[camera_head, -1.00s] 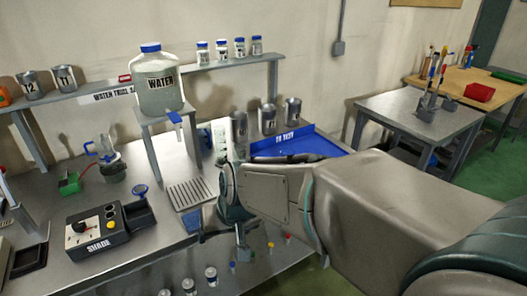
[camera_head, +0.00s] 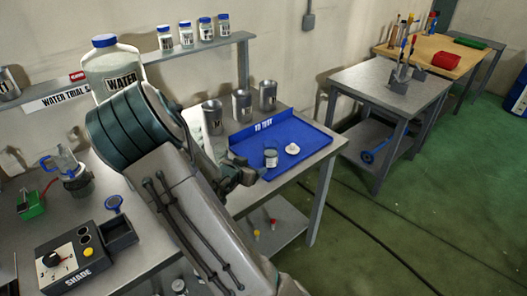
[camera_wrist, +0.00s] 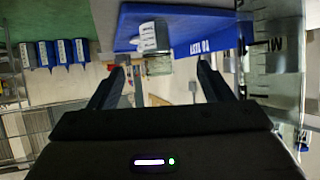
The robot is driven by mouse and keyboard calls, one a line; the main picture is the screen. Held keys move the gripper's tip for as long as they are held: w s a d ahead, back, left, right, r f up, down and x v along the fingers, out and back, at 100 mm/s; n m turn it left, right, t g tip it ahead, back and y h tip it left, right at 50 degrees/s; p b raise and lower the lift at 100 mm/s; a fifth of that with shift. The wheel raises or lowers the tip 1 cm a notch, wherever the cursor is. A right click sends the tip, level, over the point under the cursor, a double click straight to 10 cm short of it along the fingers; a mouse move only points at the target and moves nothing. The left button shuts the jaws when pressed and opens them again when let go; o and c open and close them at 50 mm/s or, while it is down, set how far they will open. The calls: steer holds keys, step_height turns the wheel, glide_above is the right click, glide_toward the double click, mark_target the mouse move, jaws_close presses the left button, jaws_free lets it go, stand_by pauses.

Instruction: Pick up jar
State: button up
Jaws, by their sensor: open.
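A small clear glass jar with a white label (camera_head: 270,158) stands on the blue "TO TEST" tray (camera_head: 300,137), near its front edge. A small white round piece, perhaps a lid (camera_head: 292,149), lies to its right. My gripper (camera_head: 258,174) is beside the tray's front left, close to the jar; its fingers are small and partly hidden in the head view. In the upside-down wrist view, the open fingers (camera_wrist: 160,75) point toward the jar (camera_wrist: 150,38), which appears between and beyond their tips. No grip on it shows.
Several metal canisters (camera_head: 241,105) stand behind the tray's left side, and a graduated clear vessel (camera_wrist: 275,55) is close in the wrist view. The water jug (camera_head: 115,72) stands left, partly behind my arm. A grey side table (camera_head: 385,85) is at right, with open floor before it.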

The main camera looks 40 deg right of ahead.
mark_target(267, 155)
steer(key=shift+h, duration=0.7)
steer(key=x, duration=0.6)
steer(key=r+x, duration=0.1)
steer(key=x, duration=0.2)
steer(key=shift+d+p, duration=0.35)
steer(key=shift+p+x, duration=0.95)
steer(key=shift+x, duration=1.85)
steer(key=shift+f, duration=0.15)
steer(key=c, duration=1.2)
